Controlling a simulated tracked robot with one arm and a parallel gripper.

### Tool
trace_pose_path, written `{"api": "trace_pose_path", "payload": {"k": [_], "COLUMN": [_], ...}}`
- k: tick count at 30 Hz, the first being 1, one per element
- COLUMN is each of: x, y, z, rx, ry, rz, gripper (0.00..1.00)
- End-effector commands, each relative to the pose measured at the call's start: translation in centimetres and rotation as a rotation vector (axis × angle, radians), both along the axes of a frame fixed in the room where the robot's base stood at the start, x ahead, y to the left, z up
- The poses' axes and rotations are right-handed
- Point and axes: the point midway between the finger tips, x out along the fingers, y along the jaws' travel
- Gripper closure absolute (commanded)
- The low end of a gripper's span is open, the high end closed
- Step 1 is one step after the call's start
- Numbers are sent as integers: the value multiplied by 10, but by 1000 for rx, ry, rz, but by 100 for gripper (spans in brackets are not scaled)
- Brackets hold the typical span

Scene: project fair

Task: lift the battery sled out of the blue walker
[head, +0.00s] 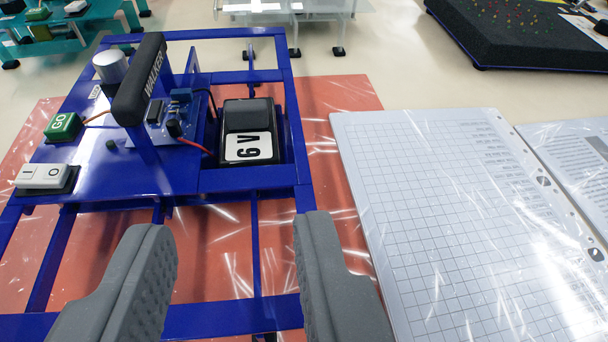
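The blue walker (130,172) is an open blue metal frame with a black handle bar (140,80) marked "WALKER". The battery sled (248,118) is a black block with a white "6 V" label, seated in a bay at the frame's right side. A red wire and a dark wire run near its left edge. My gripper (236,222) is open and empty, its two grey fingers apart over the front of the frame. The sled lies beyond the fingertips, with a gap between.
The walker carries a green GO button (62,127), a white rocker switch (43,176) and a silver cylinder (110,66). It stands on a red mat (345,98). Plastic-covered grid paper (450,210) lies right. A black foam-topped board (520,35) stands at the back right.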

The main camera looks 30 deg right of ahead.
Motion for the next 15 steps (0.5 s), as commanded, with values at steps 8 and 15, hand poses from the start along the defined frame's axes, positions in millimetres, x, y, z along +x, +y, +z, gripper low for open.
{"api": "trace_pose_path", "payload": {"k": [8, 15], "x": [20, 51], "y": [-7, -17], "z": [-11, -25], "rx": [1, -2], "ry": [2, 2], "rz": [-4, -4], "gripper": [67, 67]}}
